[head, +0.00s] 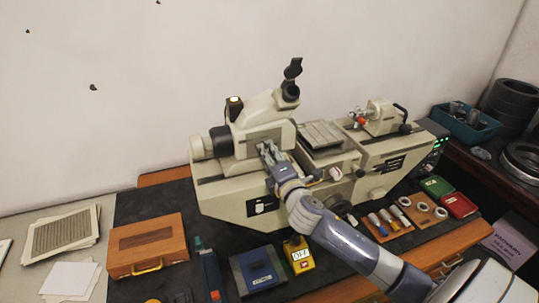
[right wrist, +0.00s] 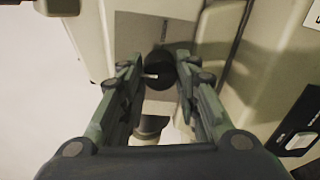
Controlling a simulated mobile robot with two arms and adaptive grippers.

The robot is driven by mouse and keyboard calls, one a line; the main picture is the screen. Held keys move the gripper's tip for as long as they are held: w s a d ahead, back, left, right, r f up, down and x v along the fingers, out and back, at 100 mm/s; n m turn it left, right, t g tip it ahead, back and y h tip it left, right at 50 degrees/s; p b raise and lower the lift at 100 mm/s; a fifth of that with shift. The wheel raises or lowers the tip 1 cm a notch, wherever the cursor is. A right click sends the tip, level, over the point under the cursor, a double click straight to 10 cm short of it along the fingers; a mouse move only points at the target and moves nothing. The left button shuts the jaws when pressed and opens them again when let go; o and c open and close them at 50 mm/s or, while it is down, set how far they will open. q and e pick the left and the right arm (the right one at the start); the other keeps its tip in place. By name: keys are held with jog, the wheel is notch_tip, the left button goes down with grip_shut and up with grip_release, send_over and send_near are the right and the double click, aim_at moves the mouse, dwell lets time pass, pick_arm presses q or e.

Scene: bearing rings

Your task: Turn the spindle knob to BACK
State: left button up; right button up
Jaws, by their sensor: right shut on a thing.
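The spindle knob (right wrist: 160,70) is a dark round knob with a short white mark, on the cream front of the machine in the right wrist view. My right gripper (right wrist: 163,76) has a finger on each side of it and is shut on it. In the head view the right gripper (head: 266,148) reaches the front of the machine (head: 230,203) below the eyepiece, and it hides the knob there. I cannot read any BACK label or tell which setting the white mark points at. My left gripper is not in view.
A wooden case (head: 147,245), a blue box (head: 257,270) and a yellow device (head: 298,254) lie on the dark mat in front of the machine. Rings and a wooden tool tray (head: 392,222) lie right of my arm. Papers (head: 70,278) lie at the left.

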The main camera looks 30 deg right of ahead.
jog(key=o, duration=1.1)
jog(key=shift+w, duration=0.1)
jog(key=shift+c, duration=0.2)
jog(key=shift+s+f, duration=0.1)
jog(key=shift+s, duration=0.2)
jog(key=v, duration=1.1)
jog(key=shift+s, duration=0.2)
jog(key=shift+a, duration=0.1)
